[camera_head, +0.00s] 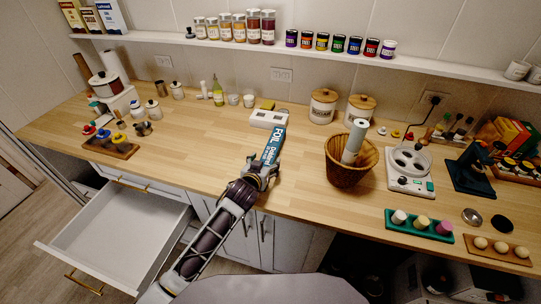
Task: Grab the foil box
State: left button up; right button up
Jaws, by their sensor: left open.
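The foil box (273,147) is a long blue and white carton with "FOIL" lettering. It lies on the wooden counter (215,150), pointing away from me, near the middle of the head view. My left gripper (262,171) is at the near end of the box, with its fingers open around or just above that end. The gripper hides the near end, so I cannot tell whether the fingers touch it. My right gripper is not in view.
A white block-like item (267,119) stands just behind the foil box. A wicker basket (349,170) with a roll in it stands to the right. An open empty drawer (120,235) juts out at the lower left. The counter left of the box is clear.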

pick_arm(q)
jog(key=shift+x, duration=0.85)
jog(key=c, duration=1.2)
